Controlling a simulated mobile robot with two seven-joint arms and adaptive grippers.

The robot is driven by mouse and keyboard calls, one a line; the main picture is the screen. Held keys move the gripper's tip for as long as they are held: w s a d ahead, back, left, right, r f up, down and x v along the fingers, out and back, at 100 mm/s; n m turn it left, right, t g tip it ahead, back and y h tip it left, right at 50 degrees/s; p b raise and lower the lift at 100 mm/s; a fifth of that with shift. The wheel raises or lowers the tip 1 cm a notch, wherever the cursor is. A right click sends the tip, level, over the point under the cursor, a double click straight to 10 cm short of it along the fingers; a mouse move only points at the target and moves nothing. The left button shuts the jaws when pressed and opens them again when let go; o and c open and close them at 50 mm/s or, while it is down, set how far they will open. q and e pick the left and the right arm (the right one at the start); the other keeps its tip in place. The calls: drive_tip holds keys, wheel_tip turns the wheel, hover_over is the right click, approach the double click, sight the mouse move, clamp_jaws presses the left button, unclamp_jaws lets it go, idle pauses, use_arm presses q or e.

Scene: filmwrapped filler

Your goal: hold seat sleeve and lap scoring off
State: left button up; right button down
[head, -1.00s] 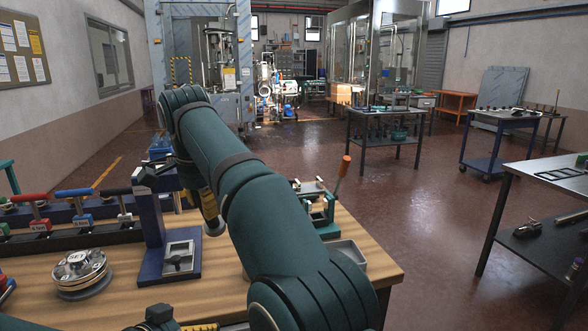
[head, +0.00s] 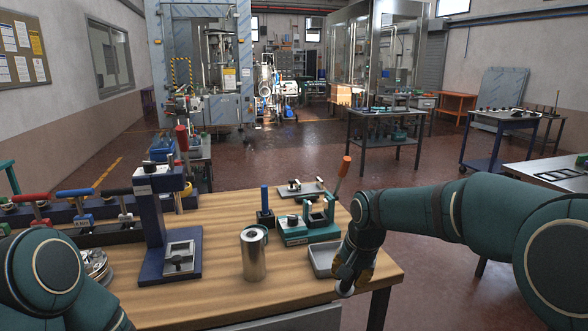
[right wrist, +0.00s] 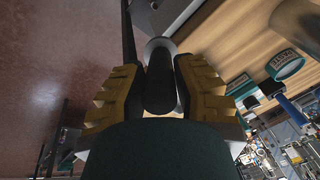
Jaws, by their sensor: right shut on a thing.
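A silver cylinder with a dark open top (head: 254,256), which looks like the seat sleeve, stands upright near the front middle of the wooden bench. My right gripper (head: 350,275) is at the bench's front right corner, right of the sleeve and apart from it. It is shut on a dark cylindrical piece (right wrist: 160,90) with a wider grey round end, seen between its yellow-brown fingers in the right wrist view. I cannot tell what this piece is. My left arm shows at the lower left; its gripper is out of view. Any scoring on the sleeve is too small to see.
A grey tray (head: 323,260) lies left of the right gripper. A navy press stand (head: 150,215) is left of the sleeve. Bare wood (head: 220,215) lies between.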

use_arm(q)
drive_tip(key=s+d+f+n+g, duration=0.1)
drive_tip(key=s+d+f+g, duration=0.1)
drive_tip(key=s+f, duration=0.3)
drive_tip(key=shift+s+d+g, duration=0.3)
drive_tip(key=shift+s+d, duration=0.05)
use_arm(e)
drive_tip(key=s+d+f+n, duration=0.1)
drive_tip(key=s+d+f, duration=0.4)
drive_tip(key=s, duration=0.2)
drive_tip(key=shift+s+d+f, duration=0.3)
drive_tip(key=shift+d+f, duration=0.05)
